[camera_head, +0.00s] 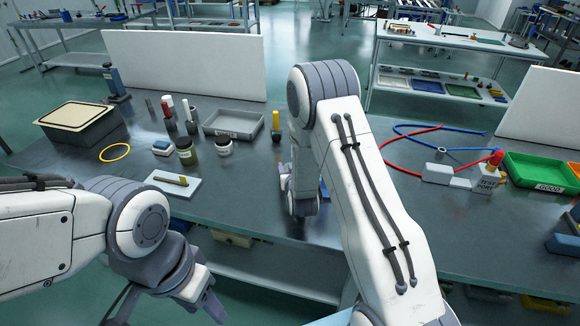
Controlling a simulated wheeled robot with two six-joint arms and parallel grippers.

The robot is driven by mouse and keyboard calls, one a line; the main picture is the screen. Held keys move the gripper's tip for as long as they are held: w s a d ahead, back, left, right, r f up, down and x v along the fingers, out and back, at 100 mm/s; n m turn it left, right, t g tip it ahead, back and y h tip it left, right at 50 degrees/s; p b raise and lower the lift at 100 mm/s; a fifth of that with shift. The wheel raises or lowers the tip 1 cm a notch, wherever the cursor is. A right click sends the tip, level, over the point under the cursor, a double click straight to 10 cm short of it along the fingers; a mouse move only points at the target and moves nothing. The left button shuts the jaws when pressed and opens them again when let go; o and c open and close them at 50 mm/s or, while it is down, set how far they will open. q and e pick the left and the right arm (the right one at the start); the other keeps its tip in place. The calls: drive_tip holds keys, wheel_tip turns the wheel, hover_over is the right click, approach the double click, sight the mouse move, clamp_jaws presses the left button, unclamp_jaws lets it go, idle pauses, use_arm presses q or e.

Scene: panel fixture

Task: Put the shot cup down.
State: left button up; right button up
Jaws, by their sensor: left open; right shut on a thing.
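I cannot make out the shot cup; my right arm's links cover the area around its gripper. My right gripper (288,183) is low over the front middle of the bench (240,205), mostly hidden behind its own arm. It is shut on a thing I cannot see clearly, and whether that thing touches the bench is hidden. My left gripper (166,308) is open and empty, in front of the bench's near edge at the lower left, with its fingers spread wide.
A test port (487,184), hoses (410,170) and a green bin (540,172) stand right. The bench is bare left of my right gripper.

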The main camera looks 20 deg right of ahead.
drive_tip(key=shift+f, duration=0.2)
drive_tip(key=o, duration=1.4)
drive_tip(key=shift+o, duration=0.2)
drive_tip(key=shift+r, duration=0.1)
